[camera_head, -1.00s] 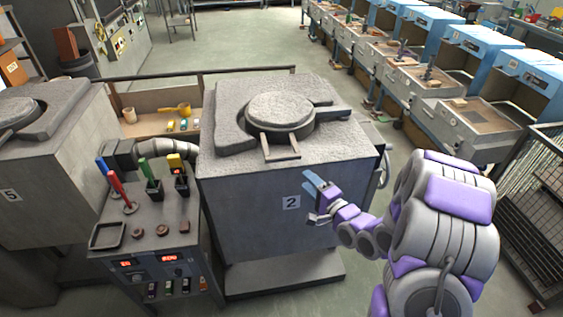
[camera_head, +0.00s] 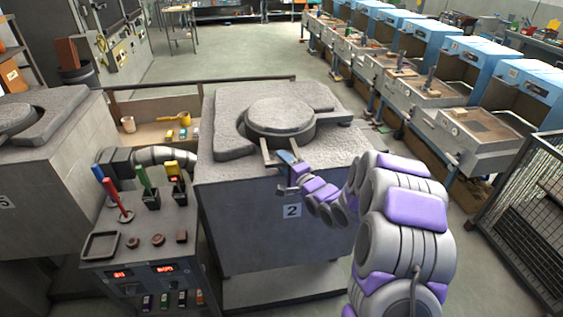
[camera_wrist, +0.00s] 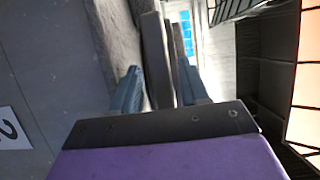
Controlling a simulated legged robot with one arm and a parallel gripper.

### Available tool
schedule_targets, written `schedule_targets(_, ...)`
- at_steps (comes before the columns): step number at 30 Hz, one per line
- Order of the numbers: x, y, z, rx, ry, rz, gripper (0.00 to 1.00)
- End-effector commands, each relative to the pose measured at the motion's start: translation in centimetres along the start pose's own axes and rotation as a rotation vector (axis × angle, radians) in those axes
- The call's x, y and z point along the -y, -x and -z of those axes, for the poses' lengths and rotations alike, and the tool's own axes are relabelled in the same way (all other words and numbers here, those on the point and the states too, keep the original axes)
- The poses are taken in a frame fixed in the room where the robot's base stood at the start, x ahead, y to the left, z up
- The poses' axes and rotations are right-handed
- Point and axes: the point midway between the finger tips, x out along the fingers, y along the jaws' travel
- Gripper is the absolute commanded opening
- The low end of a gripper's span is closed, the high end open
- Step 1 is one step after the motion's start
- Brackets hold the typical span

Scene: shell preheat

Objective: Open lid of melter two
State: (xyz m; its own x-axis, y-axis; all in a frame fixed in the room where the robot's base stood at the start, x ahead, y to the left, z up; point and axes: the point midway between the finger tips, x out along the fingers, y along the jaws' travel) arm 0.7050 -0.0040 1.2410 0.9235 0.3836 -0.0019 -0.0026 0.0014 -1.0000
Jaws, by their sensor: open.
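Melter two (camera_head: 240,225) is a grey block with a "2" label on its front. Its round grey lid (camera_head: 280,114) lies flat, closed over the top. The lid's handle (camera_head: 270,155) juts out over the front edge; its right part is hidden by my gripper (camera_head: 287,160). In the wrist view, my gripper (camera_wrist: 160,90) is open, with a blue-grey finger on each side. A dark bar, seemingly the handle (camera_wrist: 155,55), stands between the fingers. I cannot tell whether they touch it.
Melter five (camera_head: 45,190) is at the far left. A wire cage (camera_head: 535,220) stands at the right, and blue-hooded benches (camera_head: 465,120) line the back right. Floor is clear behind the melter.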

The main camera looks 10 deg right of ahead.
Motion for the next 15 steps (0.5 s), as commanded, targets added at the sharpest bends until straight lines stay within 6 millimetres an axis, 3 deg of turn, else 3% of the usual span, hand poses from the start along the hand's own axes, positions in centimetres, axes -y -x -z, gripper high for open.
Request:
schedule_targets(6,0.12,-1.22,-0.04,0.000,0.000,0.003,0.45)
schedule_targets(14,0.14,-1.28,-0.01,0.000,0.000,0.003,0.45)
schedule_targets(15,0.13,-1.27,-0.01,0.000,0.000,0.003,0.41)
